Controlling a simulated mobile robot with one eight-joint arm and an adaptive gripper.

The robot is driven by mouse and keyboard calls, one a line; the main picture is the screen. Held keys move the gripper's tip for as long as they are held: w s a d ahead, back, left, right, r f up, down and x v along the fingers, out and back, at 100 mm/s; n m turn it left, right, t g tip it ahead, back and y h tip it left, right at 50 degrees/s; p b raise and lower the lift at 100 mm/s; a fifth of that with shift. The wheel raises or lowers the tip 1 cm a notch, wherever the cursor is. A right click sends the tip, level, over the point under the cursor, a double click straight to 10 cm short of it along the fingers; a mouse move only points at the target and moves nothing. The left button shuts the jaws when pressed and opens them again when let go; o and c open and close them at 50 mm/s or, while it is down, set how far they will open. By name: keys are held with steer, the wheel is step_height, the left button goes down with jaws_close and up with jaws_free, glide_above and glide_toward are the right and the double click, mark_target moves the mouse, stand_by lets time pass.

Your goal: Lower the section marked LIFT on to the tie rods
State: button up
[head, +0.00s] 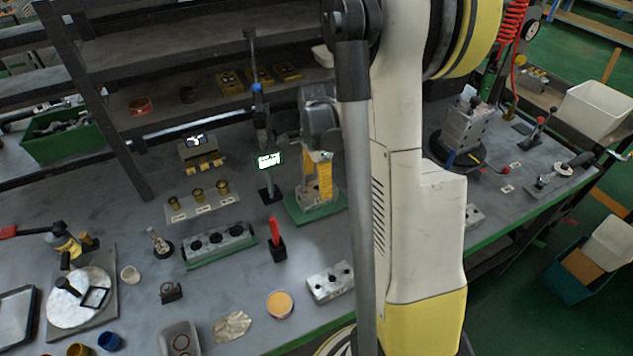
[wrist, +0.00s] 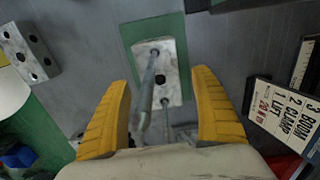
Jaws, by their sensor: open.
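My gripper (wrist: 163,78) is open, its two yellow fingers spread on either side of a pale metal block (wrist: 170,90) on a green plate (wrist: 130,33). In the head view my gripper (head: 318,172) hangs low over this green plate (head: 300,213), partly hiding the block. Two thin grey tie rods (wrist: 148,88) rise from the block between the fingers, toward the camera. Nothing is seen held. Another pale block with dark holes (head: 330,282) lies on the bench; a holed block also shows in the wrist view (wrist: 28,52). I cannot read a LIFT mark on any block.
A card (wrist: 283,112) listing LIFT, CLAMP and BOOM stands right of the fingers in the wrist view. A red-handled tool in a black holder (head: 277,240), a long three-hole block (head: 220,245) and a rack of brass parts (head: 197,200) stand left of the gripper.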

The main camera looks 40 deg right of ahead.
mark_target(316, 188)
step_height(316, 188, up, 12)
stand_by(0.4)
stand_by(0.4)
